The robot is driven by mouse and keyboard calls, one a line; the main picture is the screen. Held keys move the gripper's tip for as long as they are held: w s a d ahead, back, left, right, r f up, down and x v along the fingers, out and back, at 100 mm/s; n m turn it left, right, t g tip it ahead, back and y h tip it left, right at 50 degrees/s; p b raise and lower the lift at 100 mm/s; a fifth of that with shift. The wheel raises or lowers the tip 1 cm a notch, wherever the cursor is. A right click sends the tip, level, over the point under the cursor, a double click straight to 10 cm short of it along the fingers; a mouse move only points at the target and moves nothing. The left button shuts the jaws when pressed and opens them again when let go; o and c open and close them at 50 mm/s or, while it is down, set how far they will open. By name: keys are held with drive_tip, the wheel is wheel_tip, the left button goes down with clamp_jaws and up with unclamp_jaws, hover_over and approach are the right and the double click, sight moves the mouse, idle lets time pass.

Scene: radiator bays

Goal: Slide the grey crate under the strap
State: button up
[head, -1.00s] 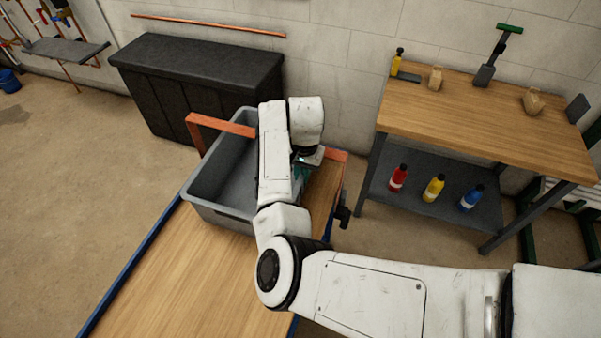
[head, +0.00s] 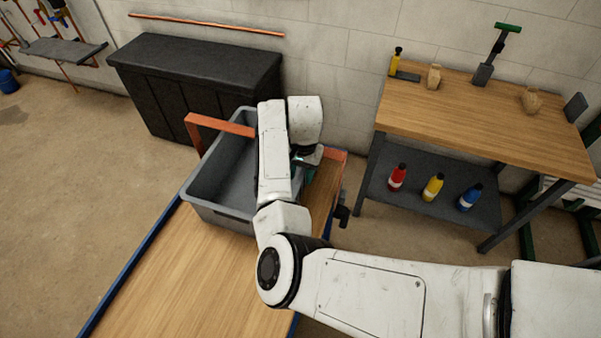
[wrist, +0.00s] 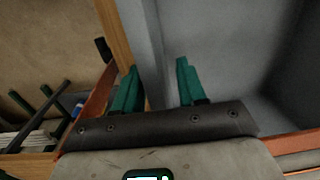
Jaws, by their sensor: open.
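The grey crate (head: 222,209) is an open box on a wooden-topped bench (head: 190,275) with blue edges. The orange strap (head: 222,125) is a flat band on uprights that crosses above the far part of the crate; my arm hides its middle. It also shows in the wrist view (wrist: 100,93). My gripper (head: 308,173) is at the crate's right side, partly hidden by my arm. In the wrist view my gripper (wrist: 158,85) has green fingers spread apart. The crate's wall (wrist: 150,50) runs between them, one finger outside and one inside. I cannot tell whether they touch it.
A black lidded bin (head: 200,80) stands against the wall behind the bench. A workbench (head: 480,120) with tools stands to the right, with red, yellow and blue bottles on its lower shelf (head: 415,205). The near part of the crate's bench is clear, and the floor at left is open.

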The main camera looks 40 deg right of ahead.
drive_tip(key=shift+w+d+r, duration=0.25)
drive_tip(key=shift+d+r, duration=0.1)
drive_tip(key=shift+d, duration=0.05)
wheel_tip(320, 180, up, 10)
drive_tip(key=b, duration=0.2)
drive_tip(key=shift+s+a, duration=0.2)
drive_tip(key=shift+s, duration=0.15)
drive_tip(key=shift+s, duration=0.1)
